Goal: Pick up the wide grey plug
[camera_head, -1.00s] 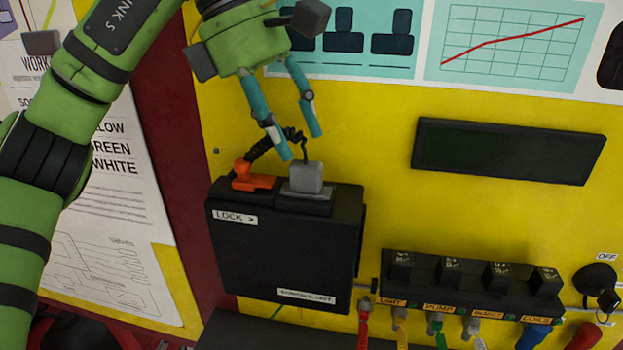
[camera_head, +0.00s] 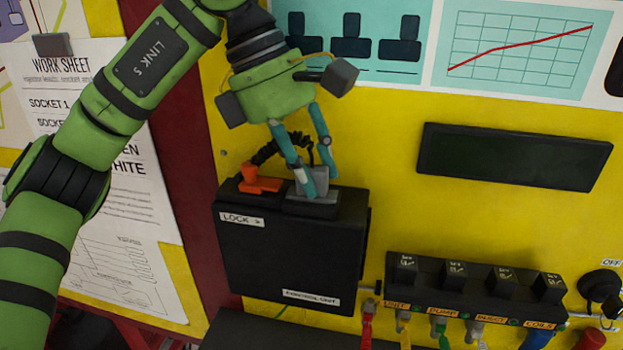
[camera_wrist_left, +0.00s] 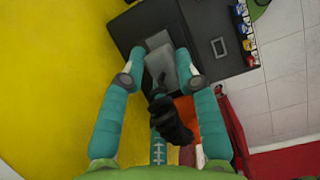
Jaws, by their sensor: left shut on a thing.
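The wide grey plug (camera_head: 322,182) sits on its black socket on top of the black control unit (camera_head: 290,250). My left gripper (camera_head: 322,184) comes down from above, with its teal fingers on either side of the plug, shut on it. One finger hides part of the plug in the head view. In the left wrist view the plug (camera_wrist_left: 165,66) shows between the two fingertips (camera_wrist_left: 166,68), with a black cable running from it. My right gripper is not in view.
A row of black relays (camera_head: 475,285) with coloured plugs below is at the lower right. A dark display panel (camera_head: 514,157) is on the yellow board.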

